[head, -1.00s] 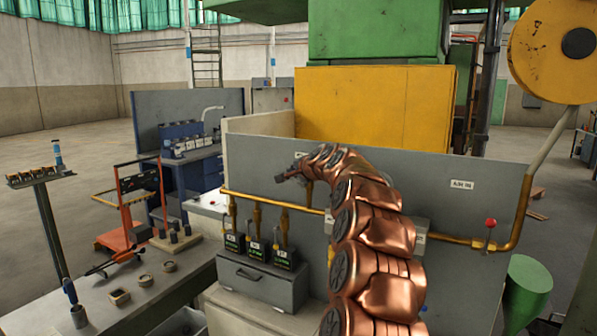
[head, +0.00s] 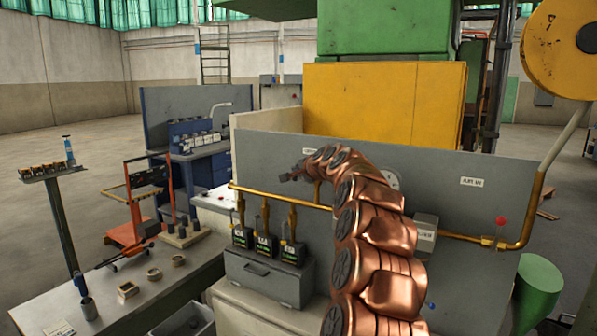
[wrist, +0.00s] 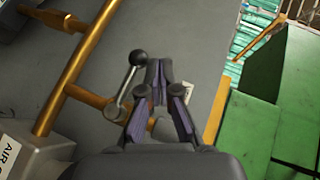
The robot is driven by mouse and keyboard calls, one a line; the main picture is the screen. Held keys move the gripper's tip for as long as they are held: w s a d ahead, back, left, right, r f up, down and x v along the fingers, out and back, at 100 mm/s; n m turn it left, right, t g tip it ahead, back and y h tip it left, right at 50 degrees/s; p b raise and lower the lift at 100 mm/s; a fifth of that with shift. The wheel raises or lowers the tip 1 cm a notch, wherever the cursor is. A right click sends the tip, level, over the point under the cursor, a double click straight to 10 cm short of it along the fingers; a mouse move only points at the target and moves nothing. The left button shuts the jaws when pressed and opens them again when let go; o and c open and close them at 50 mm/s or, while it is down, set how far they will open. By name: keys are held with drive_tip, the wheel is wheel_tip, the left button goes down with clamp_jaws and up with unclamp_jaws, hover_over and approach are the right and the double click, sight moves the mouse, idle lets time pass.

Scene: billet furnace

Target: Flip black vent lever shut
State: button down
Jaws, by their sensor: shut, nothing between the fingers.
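The black vent lever shows in the wrist view as a black ball knob (wrist: 138,57) on a thin grey rod. The rod rises from a brass fitting beside a gold pipe. My gripper (wrist: 157,70) is shut and empty, its dark fingertips just right of the knob; whether they touch it I cannot tell. In the head view my gripper (head: 287,177) is small, in front of the grey panel (head: 460,215) above the gold pipe (head: 275,196). I cannot make out the black lever in the head view.
A red-knobbed lever (head: 501,220) sits on the pipe at right. A grey gauge box (head: 425,230) is partly behind my arm. Several black valve blocks (head: 266,244) stand on a grey drawer unit (head: 270,275). A workbench (head: 150,285) stretches left.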

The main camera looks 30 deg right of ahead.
sight(299, 179)
drive_tip(key=r+p, duration=0.3)
drive_tip(key=shift+w+d+r, duration=0.2)
drive_tip(key=shift+d+r, duration=0.1)
drive_tip(key=shift+r, duration=0.4)
drive_tip(key=s+a+r+b, duration=0.2)
drive_tip(key=a+r, duration=0.3)
drive_tip(key=r, duration=0.2)
drive_tip(key=shift+s+r, duration=0.25)
drive_tip(key=shift+r, duration=0.15)
